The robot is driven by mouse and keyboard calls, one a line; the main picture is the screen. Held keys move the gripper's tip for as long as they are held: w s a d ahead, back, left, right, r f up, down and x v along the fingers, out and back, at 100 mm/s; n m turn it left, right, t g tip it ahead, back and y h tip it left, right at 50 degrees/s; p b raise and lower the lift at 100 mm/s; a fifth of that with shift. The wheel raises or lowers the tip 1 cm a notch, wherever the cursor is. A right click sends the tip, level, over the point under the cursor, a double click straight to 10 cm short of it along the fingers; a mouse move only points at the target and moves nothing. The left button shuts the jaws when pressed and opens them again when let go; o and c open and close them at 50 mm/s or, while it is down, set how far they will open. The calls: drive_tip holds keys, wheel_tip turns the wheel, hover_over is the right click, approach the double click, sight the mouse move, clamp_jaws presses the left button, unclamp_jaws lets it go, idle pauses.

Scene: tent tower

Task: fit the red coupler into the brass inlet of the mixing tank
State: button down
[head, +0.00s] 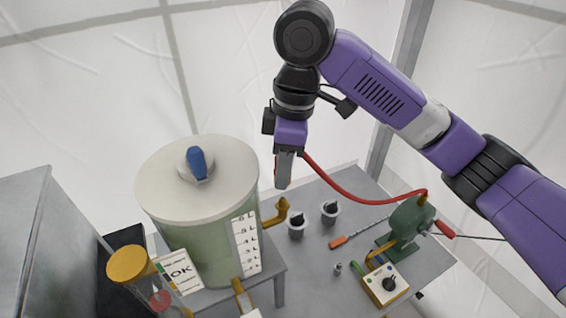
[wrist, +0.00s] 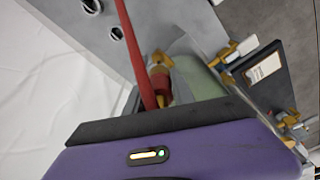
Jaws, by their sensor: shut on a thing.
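My gripper (head: 284,178) points down to the right of the mixing tank (head: 212,240), shut on the red coupler (wrist: 160,84). The coupler is mostly hidden by the jaws in the head view; in the wrist view it shows just beyond my gripper's dark edge. A red hose (head: 352,193) runs from it to the right. The brass inlet (head: 277,212) is an elbow on the tank's right side with its end turned up. In the head view it shows just below my fingertips. In the wrist view, brass shows at the coupler's far end; I cannot tell whether they touch.
Two dark-knobbed round fittings (head: 330,210), an orange-handled screwdriver (head: 340,242) and a yellow control box (head: 386,284) are on the grey table.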

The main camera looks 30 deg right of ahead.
sight(282, 198)
drive_tip(key=shift+f+b, duration=0.85)
drive_tip(key=shift+f, duration=1.05)
drive_tip(key=shift+p, duration=1.1)
drive_tip(key=shift+f+b, duration=0.9)
drive_tip(key=shift+f, duration=0.9)
idle(0.4)
drive_tip(key=c, duration=1)
unclamp_jaws()
drive_tip(key=shift+s+d+r, duration=0.1)
drive_tip(key=shift+d+r, duration=0.1)
drive_tip(key=shift+r, duration=1.75)
drive_tip(key=shift+s+d+r, duration=0.1)
drive_tip(key=shift+d+r, duration=0.1)
drive_tip(key=shift+r, duration=1.75)
